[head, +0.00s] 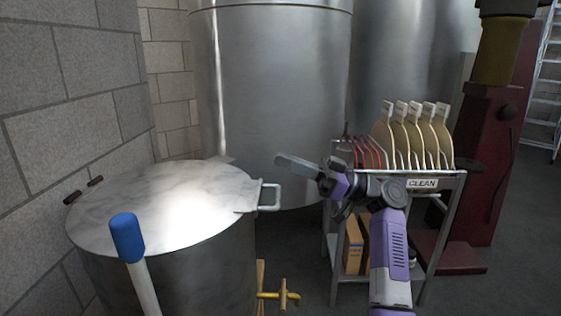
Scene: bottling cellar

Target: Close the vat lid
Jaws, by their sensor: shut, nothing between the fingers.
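The vat (170,270) is a round steel drum at the lower left. Its lid (165,205) is a brushed metal disc lying flat over the vat top, with no gap visible along the near rim. Dark hinge-like pieces (83,190) sit at its left edge by the wall. A pale bar handle (270,196) sticks out from the lid's right edge. My gripper (282,161) is shut and empty, pointing left. It appears just above and beyond the handle in the picture, apart from it; the exact distance is hard to tell.
A blue-capped pole (127,238) stands in front of the vat. A brass tap (285,297) juts out low on its right. A metal cart (452,182) with a CLEAN label and several paddle-like plates stands right, behind my arm. Tall steel tanks (275,100) fill the back; a block wall (65,95) borders the left.

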